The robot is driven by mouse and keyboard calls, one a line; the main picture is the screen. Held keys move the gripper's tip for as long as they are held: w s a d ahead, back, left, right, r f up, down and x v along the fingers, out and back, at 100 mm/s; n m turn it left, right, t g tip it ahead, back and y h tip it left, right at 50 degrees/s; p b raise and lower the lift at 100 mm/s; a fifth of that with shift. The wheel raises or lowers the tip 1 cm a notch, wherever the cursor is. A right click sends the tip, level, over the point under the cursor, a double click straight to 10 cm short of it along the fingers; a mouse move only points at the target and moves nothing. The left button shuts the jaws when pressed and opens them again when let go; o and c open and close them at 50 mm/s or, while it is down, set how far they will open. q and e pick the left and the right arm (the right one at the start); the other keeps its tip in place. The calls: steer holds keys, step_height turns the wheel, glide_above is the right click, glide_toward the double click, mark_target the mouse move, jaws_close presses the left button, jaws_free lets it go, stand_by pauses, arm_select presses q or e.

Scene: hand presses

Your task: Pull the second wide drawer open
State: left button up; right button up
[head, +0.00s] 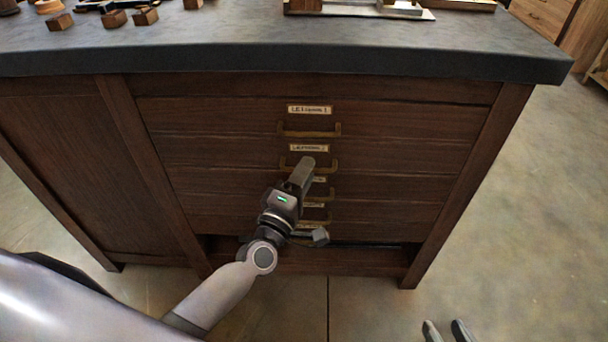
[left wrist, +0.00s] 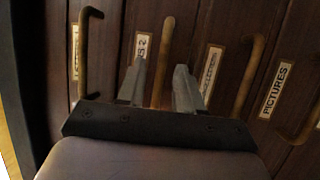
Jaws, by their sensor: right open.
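The second wide drawer (head: 210,154) is shut in the dark wooden cabinet, second from the top in the head view. Its brass handle (head: 326,165) sits below a pale label and is partly hidden by my left gripper (head: 304,172). In the left wrist view, the two fingers of my left gripper (left wrist: 158,85) are apart, one on each side of that handle (left wrist: 164,55). Gaps show between handle and fingers, and I cannot tell how deep the handle lies between them. A label ending in "2" (left wrist: 142,45) is beside it. My right gripper (head: 447,330) is open and empty, low at right.
The top drawer's handle (head: 310,131) is just above. Lower handles (head: 317,222) are partly hidden by my left arm. The label "PICTURES" (left wrist: 277,88) marks a lower drawer. The dark countertop (head: 300,58) overhangs the drawers. The floor (head: 520,210) at right is clear.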

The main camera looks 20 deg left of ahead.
arm_select(q)
steer(key=shift+c, duration=0.4)
jaws_close()
stand_by(1.0)
